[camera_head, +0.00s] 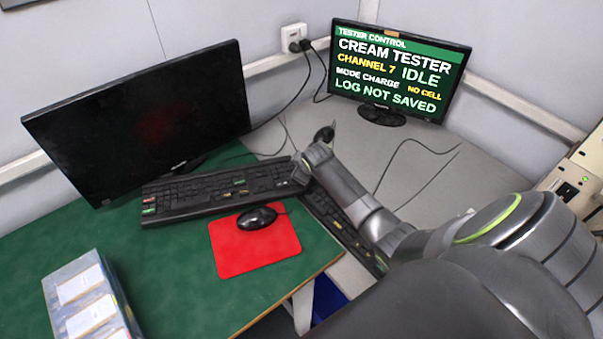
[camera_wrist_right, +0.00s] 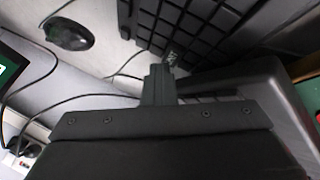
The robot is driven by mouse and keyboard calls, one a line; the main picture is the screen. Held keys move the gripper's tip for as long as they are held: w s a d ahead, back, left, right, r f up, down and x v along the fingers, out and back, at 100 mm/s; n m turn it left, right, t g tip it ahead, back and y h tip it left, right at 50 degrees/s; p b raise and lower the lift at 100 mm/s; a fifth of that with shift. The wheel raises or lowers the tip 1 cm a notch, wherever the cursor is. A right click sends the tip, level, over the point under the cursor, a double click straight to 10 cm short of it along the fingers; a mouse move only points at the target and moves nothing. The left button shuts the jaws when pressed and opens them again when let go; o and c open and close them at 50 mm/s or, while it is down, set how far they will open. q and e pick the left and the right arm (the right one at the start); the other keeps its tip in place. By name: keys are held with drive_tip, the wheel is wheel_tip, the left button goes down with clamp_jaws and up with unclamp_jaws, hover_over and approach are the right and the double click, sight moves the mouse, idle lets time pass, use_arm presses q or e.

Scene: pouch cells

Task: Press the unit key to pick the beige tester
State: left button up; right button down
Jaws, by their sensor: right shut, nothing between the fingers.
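The monitor (camera_head: 400,68) at the back right shows a green page reading TESTER CONTROL, CREAM TESTER, CHANNEL 7, IDLE, MODE CHARGE, NO CELL and LOG NOT SAVED. A beige tester (camera_head: 578,178) is partly in view at the right edge. My right gripper (camera_head: 302,172) is over the keyboards where they come close together. In the right wrist view its shut, empty fingers (camera_wrist_right: 160,78) point at a black keyboard (camera_wrist_right: 205,30). A key with pale lettering (camera_wrist_right: 171,58) shows just past the fingertips; I cannot tell whether they touch. My left gripper is out of view.
One black keyboard (camera_head: 215,192) lies before a dark monitor (camera_head: 145,115). Another keyboard (camera_head: 335,218) is partly under my right arm. A mouse (camera_head: 257,218) sits on a red mat (camera_head: 255,248). A box with white items (camera_head: 88,300) stands at the front left. Cables cross the grey table.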

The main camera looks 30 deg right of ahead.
drive_tip(key=shift+s+a+f, duration=0.15)
drive_tip(key=shift+s+f, duration=0.3)
drive_tip(key=shift+f, duration=0.3)
drive_tip(key=shift+r, duration=0.1)
drive_tip(key=shift+w+r+p, duration=0.35)
drive_tip(key=shift+r+p, duration=0.15)
drive_tip(key=shift+r, duration=0.1)
drive_tip(key=shift+w+r, duration=0.2)
drive_tip(key=shift+w, duration=0.15)
drive_tip(key=shift+r, duration=0.1)
wheel_tip(320, 180, up, 5)
drive_tip(key=p, duration=0.6)
drive_tip(key=shift+r, duration=0.1)
